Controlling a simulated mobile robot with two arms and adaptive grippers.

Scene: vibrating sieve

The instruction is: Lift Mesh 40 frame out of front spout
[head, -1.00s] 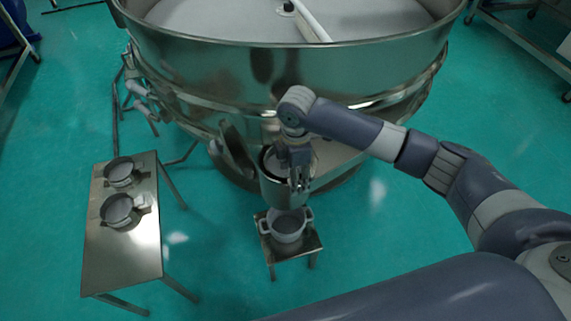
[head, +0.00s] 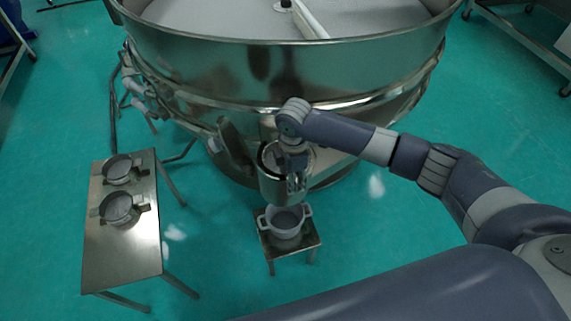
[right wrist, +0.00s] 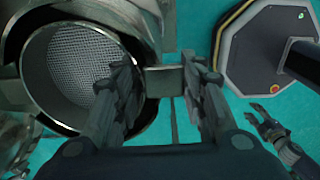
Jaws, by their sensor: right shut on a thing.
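The front spout (head: 272,188) is a metal tube at the sieve's lower front. In the right wrist view it is a round opening (right wrist: 28,75) at the left. Wire mesh of the Mesh 40 frame (right wrist: 82,62) shows inside it; I cannot read a label. A flat metal tab (right wrist: 163,81) at the spout's right rim lies between my right fingers. My right gripper (right wrist: 162,88) is shut on this tab, which appears to be the frame's handle. In the head view the right gripper (head: 297,188) covers part of the spout mouth. My left gripper (right wrist: 268,118) is empty, its fingers apart.
A grey two-handled pot (head: 286,222) stands on a small stand (head: 312,241) below the spout. A metal table (head: 122,258) at the left holds two round sieve frames (head: 117,209) (head: 117,169). The large sieve drum (head: 290,75) rises behind. Floor between table and stand is clear.

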